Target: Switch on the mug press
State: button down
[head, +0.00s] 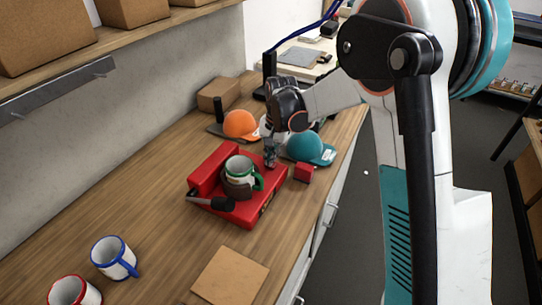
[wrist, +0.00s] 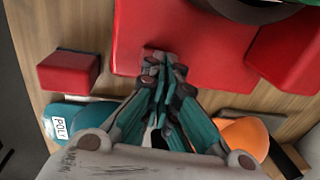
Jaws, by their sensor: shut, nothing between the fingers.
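The red mug press (head: 236,206) stands on the wooden bench, with a black-handled lever at its front left. A white mug with a green rim and handle (head: 240,170) sits upright in its dark clamp. My gripper (head: 270,163) is shut and empty, pointing down at the far right end of the press. In the wrist view my gripper's fingertips (wrist: 162,62) are together at the edge of the press's red base (wrist: 190,40), over or against a small greyish part. I cannot tell if they touch it. The switch itself is not clearly visible.
A small red block (head: 304,172) lies right of the press. An orange cap (head: 241,125) and a teal cap (head: 306,147) lie behind it. Blue-handled (head: 113,258) and red-rimmed (head: 74,291) mugs and a brown board (head: 230,277) are nearer.

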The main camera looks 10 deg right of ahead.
jog(key=shift+s+d+f, duration=0.25)
jog(key=shift+s+d, duration=0.25)
jog(key=shift+d, duration=0.15)
jog(key=shift+r, duration=0.1)
notch_tip(320, 180, up, 12)
jog(key=shift+s+d, duration=0.25)
jog(key=shift+d, duration=0.1)
jog(key=shift+r, duration=0.15)
jog(key=s+d+r+n+t, duration=0.2)
jog(key=s+d+r, duration=0.25)
jog(key=s, duration=0.25)
jog(key=s+d+n+t, duration=0.2)
jog(key=s+d, duration=0.1)
jog(key=s, duration=0.8)
jog(key=s+d+f+n+t+h+b, duration=0.1)
jog(key=s+d+n+t, duration=0.1)
jog(key=s, duration=0.8)
jog(key=shift+s+d+f+n+t, duration=0.3)
jog(key=shift+s+d+n, duration=0.1)
jog(key=shift+d, duration=0.35)
